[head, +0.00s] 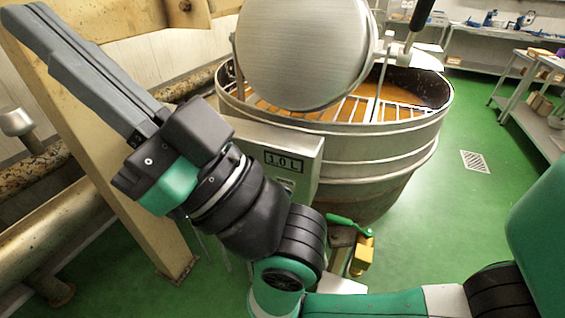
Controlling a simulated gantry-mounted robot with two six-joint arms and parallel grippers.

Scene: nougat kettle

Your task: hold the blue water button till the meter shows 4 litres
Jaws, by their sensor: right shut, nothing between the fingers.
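The meter (283,161) on the grey control box (310,158) reads 3.0 L. The box is fixed to the front of the large kettle (385,145). I cannot see the blue water button; my right arm covers the lower left part of the box. My right gripper (28,18) is shut and empty. Its fingers point to the upper left, away from the box, in front of a wooden beam. My left gripper is not in view.
The kettle holds an orange-brown mass under a wire grid, with its round metal lid (302,50) raised. A green-handled valve (350,226) sits below. Pipes (60,225) and a wooden post (140,215) stand at left. Green floor is clear at right, before tables (535,110).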

